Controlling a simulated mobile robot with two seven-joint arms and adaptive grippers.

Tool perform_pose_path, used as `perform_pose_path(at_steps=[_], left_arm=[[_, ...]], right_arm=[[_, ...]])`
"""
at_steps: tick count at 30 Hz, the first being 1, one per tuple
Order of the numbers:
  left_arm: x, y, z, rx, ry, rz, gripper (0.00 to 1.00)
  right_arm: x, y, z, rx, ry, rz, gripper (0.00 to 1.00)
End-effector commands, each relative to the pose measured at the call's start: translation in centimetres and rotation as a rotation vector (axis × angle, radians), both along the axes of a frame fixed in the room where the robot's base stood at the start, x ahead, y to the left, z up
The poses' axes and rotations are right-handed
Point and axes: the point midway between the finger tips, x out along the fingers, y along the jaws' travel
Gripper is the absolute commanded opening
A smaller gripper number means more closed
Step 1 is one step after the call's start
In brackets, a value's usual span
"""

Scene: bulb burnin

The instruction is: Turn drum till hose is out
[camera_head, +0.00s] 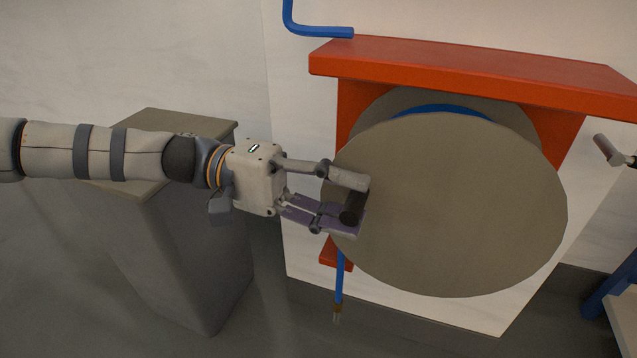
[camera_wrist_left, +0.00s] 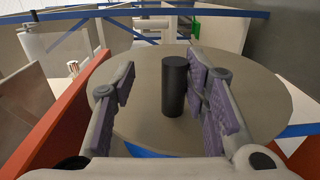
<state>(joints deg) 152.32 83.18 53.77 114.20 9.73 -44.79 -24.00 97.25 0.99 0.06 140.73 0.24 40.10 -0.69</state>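The drum (camera_head: 460,200) is a large grey-brown disc under an orange-red bracket; its face also shows in the left wrist view (camera_wrist_left: 250,110). Blue hose (camera_head: 440,109) shows behind its upper rim. A blue hose end (camera_head: 339,275) with a brass-coloured tip hangs below the drum's left side. A black upright handle (camera_wrist_left: 174,88) stands on the drum face, near its left edge in the head view (camera_head: 353,207). My left gripper (camera_head: 350,203) is open, its fingers either side of the handle. The handle sits nearer one finger, with a clear gap to the other.
The orange-red bracket (camera_head: 470,75) overhangs the drum. A grey cabinet (camera_head: 185,240) stands left, under my left arm. A blue pipe (camera_head: 315,29) runs above. A grey finger-like part (camera_head: 609,150), apparently my right gripper, shows at the right edge. Blue legs (camera_head: 608,287) stand lower right.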

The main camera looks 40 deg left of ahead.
Motion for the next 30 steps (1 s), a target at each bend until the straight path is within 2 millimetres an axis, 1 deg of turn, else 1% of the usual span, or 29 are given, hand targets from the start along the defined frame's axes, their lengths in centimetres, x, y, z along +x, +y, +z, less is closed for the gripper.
perform_pose_path(at_steps=[2, 5, 30], left_arm=[[0.0, 0.1, 0.1, -0.001, -0.001, 0.0, 0.4], [-0.2, 0.9, 0.4, 0.0, -0.002, 0.002, 0.4], [-2.4, 8.2, 1.2, 0.0, -0.001, 0.002, 0.4]], right_arm=[[0.0, 0.0, 0.1, 0.0, -0.001, 0.0, 0.0], [0.1, 0.0, 0.5, 0.0, -0.007, 0.0, 0.0], [0.4, 0.0, 3.1, 0.0, -0.042, 0.0, 0.0]])
